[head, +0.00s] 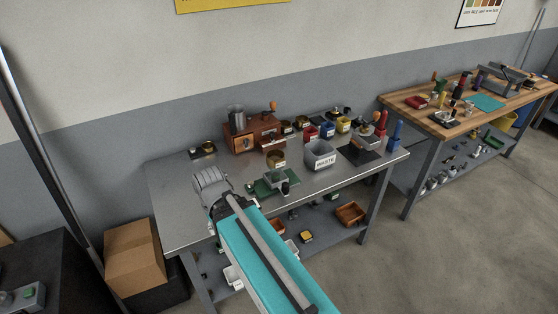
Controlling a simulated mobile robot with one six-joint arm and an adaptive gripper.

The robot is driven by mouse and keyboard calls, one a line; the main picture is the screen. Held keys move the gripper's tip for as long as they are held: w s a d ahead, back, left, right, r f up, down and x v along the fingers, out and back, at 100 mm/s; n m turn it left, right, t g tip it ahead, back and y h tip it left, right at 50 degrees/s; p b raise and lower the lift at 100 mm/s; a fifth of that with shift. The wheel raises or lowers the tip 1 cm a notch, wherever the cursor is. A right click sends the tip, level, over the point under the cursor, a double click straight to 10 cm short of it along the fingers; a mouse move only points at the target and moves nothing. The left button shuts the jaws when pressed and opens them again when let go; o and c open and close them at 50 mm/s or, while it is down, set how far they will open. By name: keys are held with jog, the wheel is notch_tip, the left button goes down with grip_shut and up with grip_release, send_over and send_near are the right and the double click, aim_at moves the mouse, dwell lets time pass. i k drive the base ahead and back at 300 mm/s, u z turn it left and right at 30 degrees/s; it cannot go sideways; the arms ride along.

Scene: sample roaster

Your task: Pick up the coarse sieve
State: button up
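I cannot tell for certain which thing is the coarse sieve. A round brass-coloured vessel (277,160) stands on the metal table (185,205), in front of the wooden grinder; it may be a sieve. Smaller round brass-rimmed pieces (288,128) stand behind it, right of the grinder, too small to identify. My gripper (209,178) is over the left part of the table, apart from the brass vessel and to its left. Its fingers are too small and turned too far away to show whether they are open. I see nothing clearly held in it.
A wooden grinder (252,136) stands at the table's back. A grey waste bin (319,154) stands right of the brass vessel. A small device on a green mat (262,188) lies in front. Red and blue bottles (394,134) stand at the right end. The table's left part is mostly bare.

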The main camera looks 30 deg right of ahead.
aim_at(274, 158)
jog(key=z, duration=0.1)
jog(key=k, duration=0.5)
jog(key=z, duration=0.65)
jog(key=i, duration=0.45)
jog(key=u, duration=0.05)
